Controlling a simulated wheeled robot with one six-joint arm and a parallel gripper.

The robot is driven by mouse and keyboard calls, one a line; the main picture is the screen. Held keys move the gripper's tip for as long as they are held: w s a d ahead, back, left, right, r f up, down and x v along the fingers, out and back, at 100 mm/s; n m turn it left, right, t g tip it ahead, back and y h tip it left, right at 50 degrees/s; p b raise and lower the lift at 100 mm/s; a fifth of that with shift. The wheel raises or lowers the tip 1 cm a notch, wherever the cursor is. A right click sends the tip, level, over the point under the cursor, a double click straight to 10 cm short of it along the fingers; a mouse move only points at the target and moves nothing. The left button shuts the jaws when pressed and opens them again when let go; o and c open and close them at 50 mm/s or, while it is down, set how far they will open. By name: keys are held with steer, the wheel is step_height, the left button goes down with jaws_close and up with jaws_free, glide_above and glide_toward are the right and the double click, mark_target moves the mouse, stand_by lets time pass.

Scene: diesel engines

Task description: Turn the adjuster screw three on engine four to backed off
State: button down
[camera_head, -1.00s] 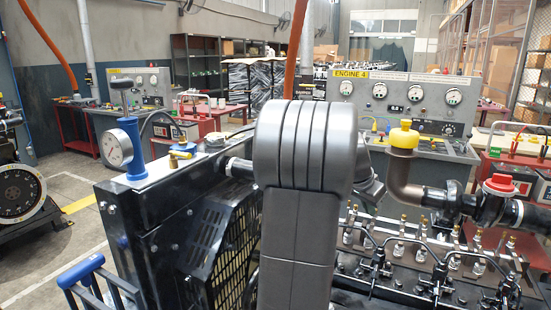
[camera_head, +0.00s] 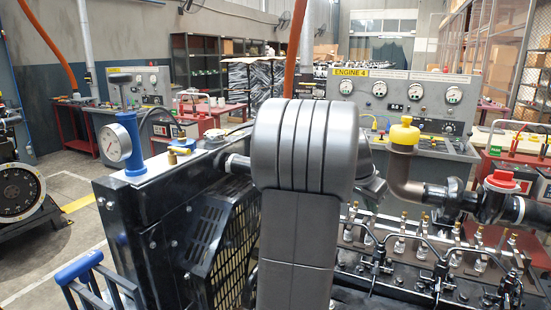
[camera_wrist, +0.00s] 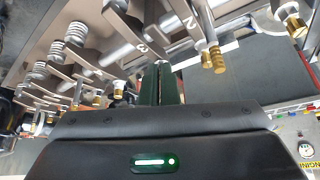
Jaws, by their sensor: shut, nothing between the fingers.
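The yellow ENGINE 4 sign (camera_head: 351,73) tops a gauge panel behind the black engine. In the head view, the engine's row of rockers and brass-topped fittings (camera_head: 400,240) shows at lower right, partly behind my arm. In the wrist view, a rocker marked 3 (camera_wrist: 143,49) reaches toward my gripper (camera_wrist: 160,66), whose dark green fingers are shut and empty. Adjuster screw three is not clearly seen; the fingers seem to cover that rocker's end. Contact cannot be told. The rocker marked 2 (camera_wrist: 191,22) and a brass screw (camera_wrist: 216,61) lie right of the fingers. My gripper is hidden in the head view.
A pipe with a yellow cap (camera_head: 404,132) and a red-capped fitting (camera_head: 502,181) rise beside the rocker row. A dial gauge with a blue body (camera_head: 131,142) stands at the left end of the engine. Neighbouring rockers and springs (camera_wrist: 75,34) crowd the fingers' left side.

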steer(key=shift+s, duration=0.2)
steer(key=shift+a+r, duration=0.1)
steer(key=shift+r, duration=0.05)
step_height(320, 180, up, 6)
steer(key=p, duration=0.4)
steer(key=shift+a, duration=0.1)
steer(key=shift+f, duration=0.2)
